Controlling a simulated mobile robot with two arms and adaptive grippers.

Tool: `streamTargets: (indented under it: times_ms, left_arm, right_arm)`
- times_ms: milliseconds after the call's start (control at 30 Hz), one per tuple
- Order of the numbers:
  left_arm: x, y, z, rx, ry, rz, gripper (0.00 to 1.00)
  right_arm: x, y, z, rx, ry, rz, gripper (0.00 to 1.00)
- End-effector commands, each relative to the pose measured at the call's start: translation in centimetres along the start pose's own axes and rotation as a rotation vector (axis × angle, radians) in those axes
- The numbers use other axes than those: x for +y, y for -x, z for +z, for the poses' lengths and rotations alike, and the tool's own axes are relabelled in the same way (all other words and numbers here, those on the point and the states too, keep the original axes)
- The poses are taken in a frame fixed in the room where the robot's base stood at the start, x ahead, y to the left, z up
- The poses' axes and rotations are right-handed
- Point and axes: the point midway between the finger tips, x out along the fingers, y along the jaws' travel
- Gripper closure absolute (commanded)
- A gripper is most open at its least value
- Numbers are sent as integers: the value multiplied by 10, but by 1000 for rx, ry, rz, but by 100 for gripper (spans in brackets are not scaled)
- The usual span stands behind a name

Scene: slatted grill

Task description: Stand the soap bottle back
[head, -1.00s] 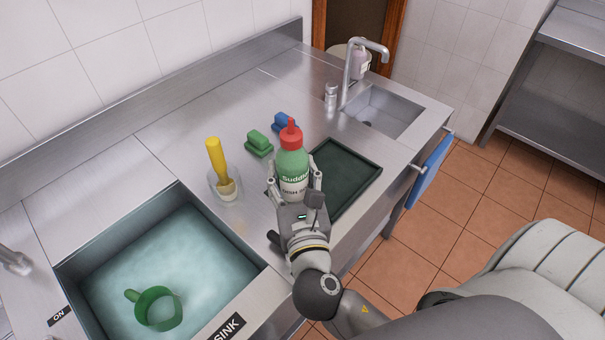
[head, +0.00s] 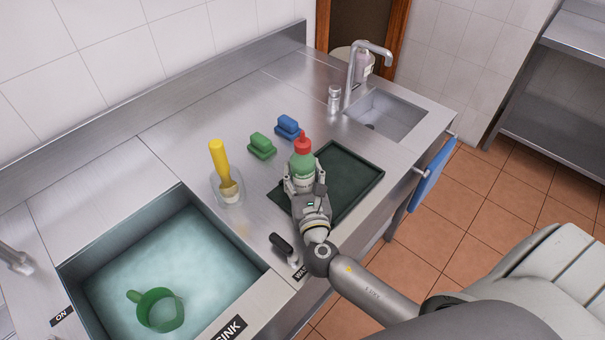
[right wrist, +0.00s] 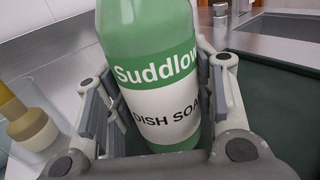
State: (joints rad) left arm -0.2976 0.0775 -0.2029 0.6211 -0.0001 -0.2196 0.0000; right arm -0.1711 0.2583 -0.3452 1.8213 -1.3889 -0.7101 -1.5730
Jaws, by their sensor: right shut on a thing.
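The soap bottle (head: 302,166) is green with a red cap and a white "DISH SOAP" label, which shows large in the right wrist view (right wrist: 155,90). It is close to upright at the left part of the dark green tray (head: 355,165). My right gripper (head: 304,185) is shut on it, with a finger on each side of its body in the right wrist view. The bottle's base is hidden behind the gripper, so I cannot tell whether it touches the tray or counter. My left gripper is not in view.
A clear cup with a yellow-handled brush (head: 219,160) stands left of the bottle. A green sponge (head: 262,146) and a blue sponge (head: 288,127) lie behind. A water-filled sink with a green mug (head: 160,312) is at left front. A tap (head: 353,70) stands at the back.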

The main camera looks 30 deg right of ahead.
Motion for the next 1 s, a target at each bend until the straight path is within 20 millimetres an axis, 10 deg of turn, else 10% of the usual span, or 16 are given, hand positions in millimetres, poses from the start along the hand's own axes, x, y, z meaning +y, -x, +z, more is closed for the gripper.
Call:
streamTargets:
  times_ms: [367, 567, 1000]
  left_arm:
    - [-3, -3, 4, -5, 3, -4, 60]
    - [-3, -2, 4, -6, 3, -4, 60]
    - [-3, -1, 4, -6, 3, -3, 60]
  right_arm:
    - [0, 0, -4, -3, -2, 0, 58]
    - [0, 0, -4, -1, -1, 0, 28]
    - [0, 4, -2, 1, -1, 1, 28]
